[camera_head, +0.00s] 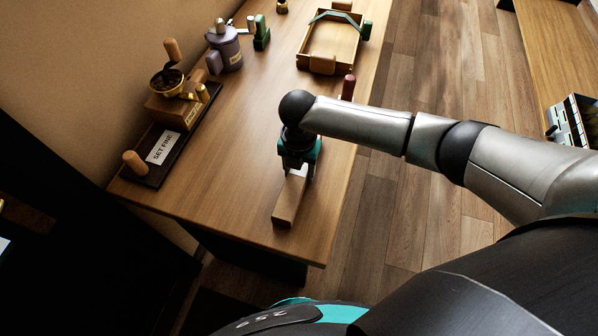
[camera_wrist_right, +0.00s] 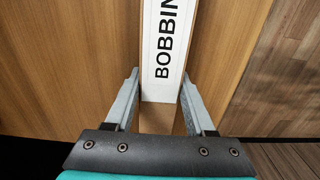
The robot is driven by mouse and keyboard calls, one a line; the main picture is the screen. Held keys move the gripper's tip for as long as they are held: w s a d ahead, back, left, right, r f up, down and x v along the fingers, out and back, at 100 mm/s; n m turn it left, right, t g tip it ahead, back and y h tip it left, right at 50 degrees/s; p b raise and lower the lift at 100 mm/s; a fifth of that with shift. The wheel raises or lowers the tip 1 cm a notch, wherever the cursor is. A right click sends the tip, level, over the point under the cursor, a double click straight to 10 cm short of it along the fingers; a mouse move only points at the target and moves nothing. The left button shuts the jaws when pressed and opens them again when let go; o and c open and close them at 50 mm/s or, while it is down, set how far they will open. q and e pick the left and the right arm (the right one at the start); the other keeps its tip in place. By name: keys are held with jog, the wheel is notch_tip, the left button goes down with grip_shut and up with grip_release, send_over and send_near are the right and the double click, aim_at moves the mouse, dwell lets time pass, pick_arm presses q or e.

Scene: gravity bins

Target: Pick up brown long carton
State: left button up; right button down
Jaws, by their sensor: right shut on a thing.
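The brown long carton (camera_head: 287,205) lies near the front end of the wooden table, its near end sticking out from under my right gripper. My right gripper (camera_head: 296,170) points down over it and is shut on it. In the right wrist view the carton (camera_wrist_right: 156,120) runs between the two grey fingers (camera_wrist_right: 160,84), one on each side. Its white label reads "BOBBIN", with the rest cut off by the frame's top. I cannot tell whether the carton touches the table. My left gripper is not in view.
On the wooden table (camera_head: 240,190), a grinder (camera_head: 178,108) and a "SET FINE" board (camera_head: 160,148) stand at left. A purple canister (camera_head: 226,48) and a wooden tray (camera_head: 325,65) are farther back. A red-topped cylinder (camera_head: 348,86) stands behind my right forearm. The table's middle is clear.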

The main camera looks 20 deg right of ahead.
jog(key=shift+r, duration=0.1)
dwell(0.3)
notch_tip(320, 180, up, 20)
jog(key=p, duration=0.2)
jog(key=shift+p, duration=0.3)
dwell(0.3)
